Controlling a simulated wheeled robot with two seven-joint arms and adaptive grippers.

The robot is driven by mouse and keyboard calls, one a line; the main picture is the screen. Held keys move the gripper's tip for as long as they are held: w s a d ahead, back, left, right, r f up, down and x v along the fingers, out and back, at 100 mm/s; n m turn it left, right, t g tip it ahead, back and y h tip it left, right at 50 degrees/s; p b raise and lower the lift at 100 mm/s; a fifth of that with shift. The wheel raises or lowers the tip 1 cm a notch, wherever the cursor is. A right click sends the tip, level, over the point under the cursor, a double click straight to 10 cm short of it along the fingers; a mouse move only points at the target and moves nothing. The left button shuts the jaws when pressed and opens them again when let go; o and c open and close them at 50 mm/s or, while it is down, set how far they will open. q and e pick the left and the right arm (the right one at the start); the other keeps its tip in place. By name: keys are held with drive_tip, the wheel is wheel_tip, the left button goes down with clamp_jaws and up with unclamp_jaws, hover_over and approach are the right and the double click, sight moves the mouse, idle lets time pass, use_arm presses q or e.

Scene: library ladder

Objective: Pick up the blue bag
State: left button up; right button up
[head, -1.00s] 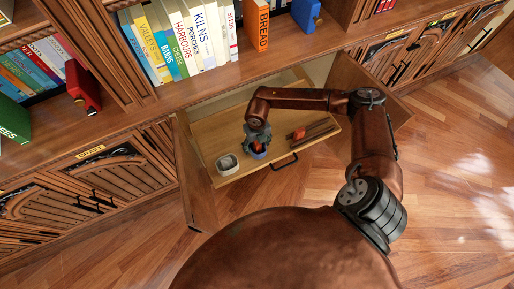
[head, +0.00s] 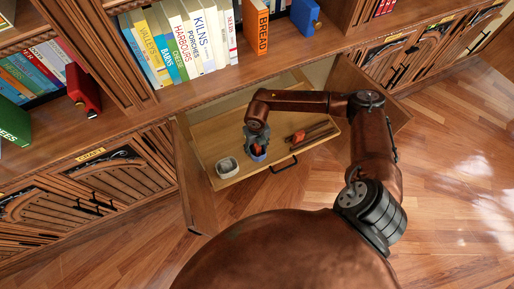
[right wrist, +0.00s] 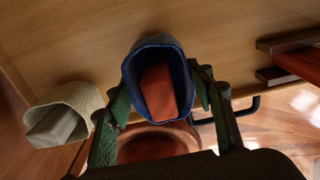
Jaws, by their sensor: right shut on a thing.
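The blue bag (right wrist: 134,72) is a small open-topped bag with an orange-red block (right wrist: 160,92) inside. In the right wrist view it stands upright between the fingers of my right gripper (right wrist: 160,98), which is shut on it. In the head view my right gripper (head: 257,150) reaches down into the open drawer (head: 225,125), and the bag's blue rim (head: 258,158) shows just below the fingers. I cannot tell whether the bag touches the drawer floor. My left gripper is out of view.
A pale bag with a grey block (head: 227,167) stands to the left in the drawer. Brown bars and an orange piece (head: 299,136) lie to the right. A black drawer handle (head: 284,165) is in front.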

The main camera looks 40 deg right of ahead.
wheel_tip(320, 180, up, 3)
drive_tip(key=shift+f+p, duration=0.1)
drive_tip(key=shift+p, duration=0.55)
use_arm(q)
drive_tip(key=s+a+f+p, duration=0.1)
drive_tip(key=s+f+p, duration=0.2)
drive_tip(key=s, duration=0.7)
use_arm(e)
drive_tip(key=s+d+r+p, duration=0.2)
drive_tip(key=s+r+p, duration=0.1)
drive_tip(key=s+r, duration=0.9)
use_arm(q)
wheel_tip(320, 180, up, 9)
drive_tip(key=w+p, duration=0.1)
drive_tip(key=p, duration=0.6)
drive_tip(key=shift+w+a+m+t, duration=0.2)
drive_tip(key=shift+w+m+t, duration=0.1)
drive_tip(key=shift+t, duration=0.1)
use_arm(e)
drive_tip(key=w+a+r+m, duration=0.1)
drive_tip(key=a+r+m, duration=0.5)
drive_tip(key=r+m, duration=0.5)
drive_tip(key=w+a+r+m, duration=0.1)
drive_tip(key=a+r+m, duration=0.6)
drive_tip(key=m, duration=1.5)
wheel_tip(320, 180, up, 5)
drive_tip(key=shift+w+r, duration=0.1)
drive_tip(key=shift+w, duration=0.05)
